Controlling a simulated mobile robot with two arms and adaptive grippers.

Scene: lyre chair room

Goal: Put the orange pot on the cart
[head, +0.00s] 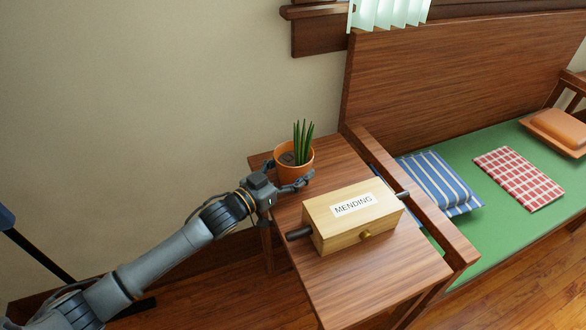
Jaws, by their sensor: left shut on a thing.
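The orange pot (304,165), with dark soil and upright green spiky leaves, stands at the far left corner of a wooden side table (393,283). My left gripper (288,178) is at the near side of the pot, with its fingers shut on it. My right gripper is not in view. I cannot make out a cart for certain.
A wooden box (328,234) labelled MENDING, with dark side handles, sits close to the pot on the table. A wooden bench with a green seat (477,244), striped cushion (436,183) and red checked cloth (518,178) stands right. A dark pole (38,255) stands at lower left.

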